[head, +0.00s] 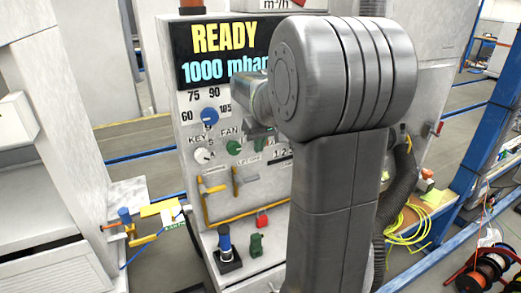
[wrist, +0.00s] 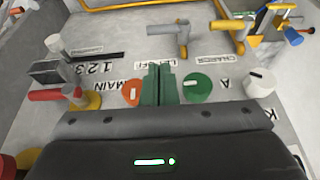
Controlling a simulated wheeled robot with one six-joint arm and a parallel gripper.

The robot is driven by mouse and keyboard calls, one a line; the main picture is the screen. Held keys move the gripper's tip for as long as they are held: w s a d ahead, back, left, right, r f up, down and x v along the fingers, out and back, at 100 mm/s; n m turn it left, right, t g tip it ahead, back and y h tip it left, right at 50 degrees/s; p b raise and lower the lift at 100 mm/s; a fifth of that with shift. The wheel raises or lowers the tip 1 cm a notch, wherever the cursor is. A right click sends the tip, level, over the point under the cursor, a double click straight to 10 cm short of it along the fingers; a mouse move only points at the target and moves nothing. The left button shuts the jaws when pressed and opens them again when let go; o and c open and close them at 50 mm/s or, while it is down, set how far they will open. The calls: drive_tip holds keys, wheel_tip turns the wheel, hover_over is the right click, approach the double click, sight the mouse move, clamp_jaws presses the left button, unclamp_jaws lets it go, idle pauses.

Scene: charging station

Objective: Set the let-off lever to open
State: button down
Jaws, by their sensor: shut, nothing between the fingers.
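The let-off lever (wrist: 183,32) is grey and shows in the wrist view, upside down, above its LET-OFF label. Its handle points left there from the pivot. In the head view the let-off lever (head: 241,178) stands on the panel's lower part, right of the charge lever (head: 212,187). The charge lever is yellow in the wrist view (wrist: 238,30). My gripper (wrist: 158,72) has green fingers, shut and empty, near the LET-OFF label and apart from the lever. In the head view my arm hides most of the gripper.
The display (head: 222,52) reads READY and 1000 mbar. A green fan knob (wrist: 198,86) and an orange knob (wrist: 131,93) flank my fingers. A red-handled valve (wrist: 60,95) is at the left. A blue-topped post (head: 225,242) stands on the ledge below the panel.

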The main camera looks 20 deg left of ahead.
sight(256, 179)
drive_tip(key=x, duration=0.6)
drive_tip(key=p+x, duration=0.1)
drive_tip(key=x, duration=0.5)
drive_tip(key=shift+s+d+f, duration=0.1)
drive_tip(key=shift+d+f, duration=0.05)
drive_tip(key=shift+f, duration=0.3)
drive_tip(key=shift+d+f+g+y, duration=0.2)
drive_tip(key=shift+f+g+y, duration=0.1)
drive_tip(key=shift+g+y, duration=0.15)
drive_tip(key=shift+w+d+f+m+g+y+b, duration=0.15)
drive_tip(key=shift+w+f+m+g+y+b, duration=0.25)
drive_tip(key=shift+b, duration=0.2)
drive_tip(key=shift+w+d+f+g+y+b, duration=0.1)
drive_tip(key=shift+d+f+g+y+b, duration=0.05)
drive_tip(key=shift+f+g+y+b, duration=0.5)
drive_tip(key=shift+s+a+f+m+g+y+b, duration=0.2)
drive_tip(key=shift+f+m+g+y+b, duration=0.15)
drive_tip(key=shift+f+g+y+b, duration=0.95)
drive_tip(key=shift+s+a+f+m+g+y+b, duration=0.2)
drive_tip(key=shift+f+m+g+y+b, duration=0.35)
drive_tip(key=shift+b, duration=1.4)
drive_tip(key=shift+s+a+f+m+g+y+b, duration=0.25)
drive_tip(key=shift+f+g+y+b, duration=0.85)
drive_tip(key=shift+b, duration=0.5)
drive_tip(key=shift+s, duration=0.15)
